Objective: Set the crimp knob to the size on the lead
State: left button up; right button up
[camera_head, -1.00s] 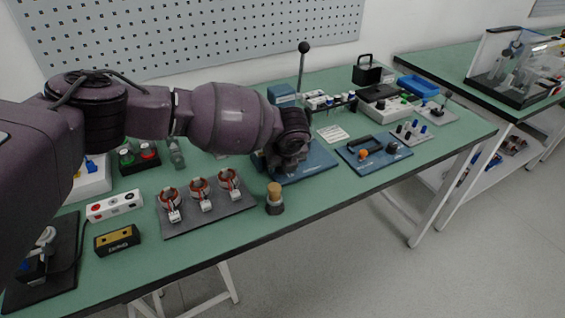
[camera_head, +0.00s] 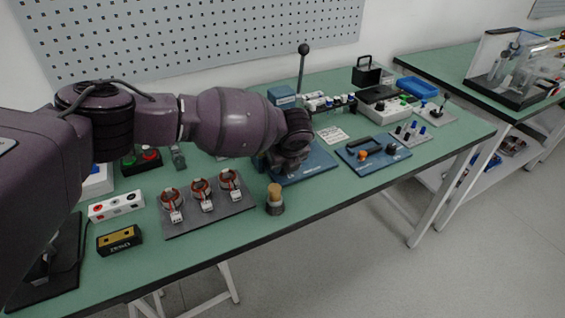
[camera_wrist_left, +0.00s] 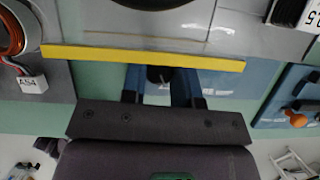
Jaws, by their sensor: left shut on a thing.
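The blue crimp press (camera_head: 318,160) stands mid-table with a tall black-knobbed lever (camera_head: 303,72), partly hidden by my left arm. In the left wrist view my left gripper (camera_wrist_left: 160,82) is shut on a dark round knob (camera_wrist_left: 158,73), seen between its two fingers just below a yellow bar (camera_wrist_left: 140,57). The knob's markings cannot be read. In the head view the fingers are hidden behind my wrist. A white tag (camera_wrist_left: 32,83) hangs from a stator coil in the wrist view; another tag with digits (camera_wrist_left: 309,14) shows upside down at top right. My right gripper is not in view.
A dark tray (camera_head: 228,209) holds three copper-wound stators with white tags, left of the press. A cork-topped jar (camera_head: 275,198) stands close in front of my wrist. A blue panel with an orange knob (camera_head: 362,154) lies right of the press. The front-right table edge is clear.

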pick_arm(q)
jog(key=n+g+y+p, duration=0.1)
jog(key=n, duration=0.3)
jog(key=shift+d+n, duration=0.1)
jog(key=shift+n, duration=0.2)
jog(key=shift+n+g+y, duration=0.3)
jog(key=shift+n+g, duration=0.1)
jog(key=shift+n, duration=0.6)
